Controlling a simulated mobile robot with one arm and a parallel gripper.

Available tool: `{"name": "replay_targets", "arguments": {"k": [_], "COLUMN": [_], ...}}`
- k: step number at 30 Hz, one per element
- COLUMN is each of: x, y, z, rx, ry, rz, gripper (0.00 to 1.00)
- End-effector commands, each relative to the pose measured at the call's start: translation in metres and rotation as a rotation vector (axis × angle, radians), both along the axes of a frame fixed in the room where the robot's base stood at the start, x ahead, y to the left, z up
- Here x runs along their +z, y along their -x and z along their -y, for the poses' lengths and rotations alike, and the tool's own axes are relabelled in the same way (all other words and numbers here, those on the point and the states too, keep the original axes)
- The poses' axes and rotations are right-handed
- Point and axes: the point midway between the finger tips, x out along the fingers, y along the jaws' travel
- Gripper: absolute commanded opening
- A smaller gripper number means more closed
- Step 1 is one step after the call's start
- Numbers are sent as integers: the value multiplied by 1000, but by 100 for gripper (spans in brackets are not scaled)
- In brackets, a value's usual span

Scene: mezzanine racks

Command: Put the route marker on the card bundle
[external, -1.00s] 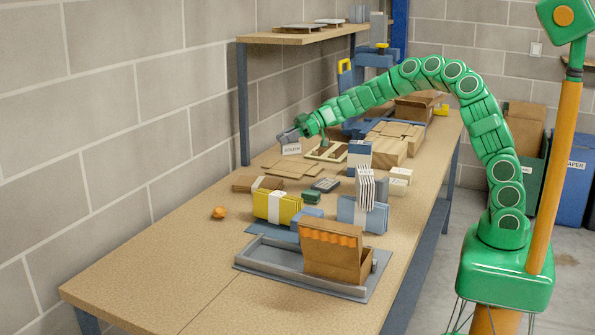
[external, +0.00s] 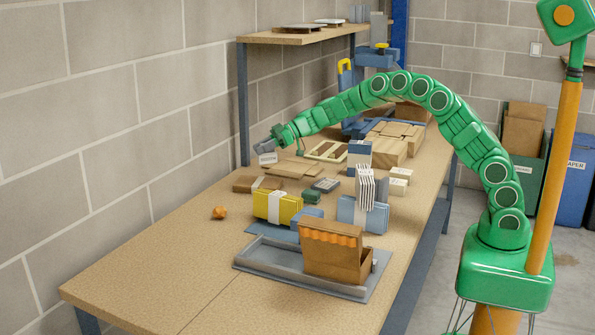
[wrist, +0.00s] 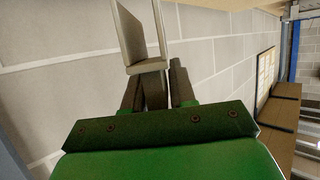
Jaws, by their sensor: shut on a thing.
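In the wrist view the marker (wrist: 131,35) stands up from between the fingers as a pale folded plate. I cannot tell for certain which is the card bundle. The marker is apart from all of them.
A grey tray (external: 262,259) with an open brown box (external: 335,262) stands in front. A small orange object (external: 219,212) lies left. The front left bench is clear.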

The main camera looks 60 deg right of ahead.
Motion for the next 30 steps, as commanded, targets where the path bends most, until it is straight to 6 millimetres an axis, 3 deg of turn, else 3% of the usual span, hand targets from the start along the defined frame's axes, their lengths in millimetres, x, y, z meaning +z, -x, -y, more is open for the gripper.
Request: {"name": "replay_targets", "arguments": {"k": [15, 25, 30], "x": [-41, -49, -75], "y": [-33, -41, -39], "z": [0, -1, -2], "rx": [0, 0, 2], "ry": [1, 1, -1], "rz": [-1, 1, -4], "gripper": [0, 0, 0]}}
